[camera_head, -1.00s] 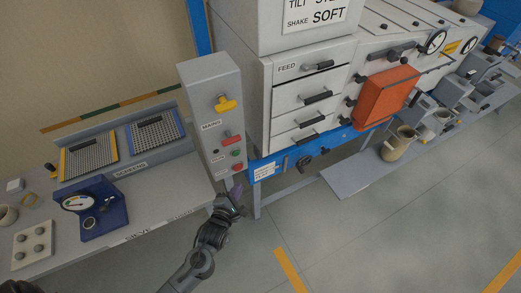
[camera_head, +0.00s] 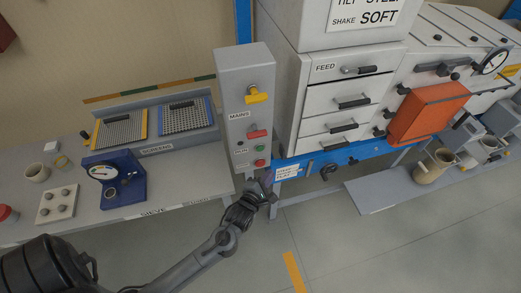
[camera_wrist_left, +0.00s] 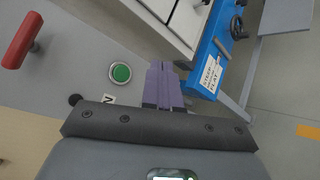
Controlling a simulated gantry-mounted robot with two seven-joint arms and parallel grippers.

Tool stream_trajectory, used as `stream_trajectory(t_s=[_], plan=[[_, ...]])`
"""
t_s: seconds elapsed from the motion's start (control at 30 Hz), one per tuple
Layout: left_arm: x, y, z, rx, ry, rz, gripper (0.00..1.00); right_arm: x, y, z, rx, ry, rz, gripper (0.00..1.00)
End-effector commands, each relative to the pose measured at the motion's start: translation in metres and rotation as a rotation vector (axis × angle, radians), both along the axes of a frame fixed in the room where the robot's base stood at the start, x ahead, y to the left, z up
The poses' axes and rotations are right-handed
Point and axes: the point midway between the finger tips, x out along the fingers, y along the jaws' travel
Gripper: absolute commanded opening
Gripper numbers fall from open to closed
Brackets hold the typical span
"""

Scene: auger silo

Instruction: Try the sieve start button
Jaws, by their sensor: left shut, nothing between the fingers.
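A grey control box (camera_head: 246,110) stands upright at the middle of the head view. Its front bears a green button (camera_head: 260,148), with a red button (camera_head: 260,162) below it and a red handle (camera_head: 258,133) above. In the left wrist view the green button (camera_wrist_left: 121,73) is round with a pale ring, left of my fingers, and the red handle (camera_wrist_left: 22,40) is at the upper left. My left gripper (camera_head: 267,180) is shut and empty near the box's lower front; its purple fingers (camera_wrist_left: 163,84) are together. Contact with the box cannot be told. My right gripper is not in view.
A yellow knob (camera_head: 257,97) sits high on the box. The blue frame (camera_head: 325,158) of the drawer cabinet (camera_head: 345,85) is close on the right. A bench with two mesh trays (camera_head: 184,115) and a blue gauge unit (camera_head: 122,190) is on the left. Open floor lies in front.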

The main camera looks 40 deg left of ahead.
Motion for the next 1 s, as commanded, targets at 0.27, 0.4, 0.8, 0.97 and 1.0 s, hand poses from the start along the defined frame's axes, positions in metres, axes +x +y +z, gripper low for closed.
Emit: stream_trajectory(t_s=[0.27,0.4,0.8,0.97,1.0], plan=[[0.016,0.027,-0.002,0.004,-0.001,0.000,0.00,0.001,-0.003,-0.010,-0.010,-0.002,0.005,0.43],[0.025,0.042,-0.002,0.003,-0.001,0.000,0.00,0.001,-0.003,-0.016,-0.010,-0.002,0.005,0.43],[0.040,0.067,0.000,0.001,0.000,0.001,0.00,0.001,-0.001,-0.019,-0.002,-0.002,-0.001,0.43],[0.042,0.069,0.000,0.001,0.000,0.000,0.00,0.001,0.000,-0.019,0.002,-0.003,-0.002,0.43],[0.042,0.069,0.000,0.001,0.000,0.000,0.00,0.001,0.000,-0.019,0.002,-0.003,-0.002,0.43]])
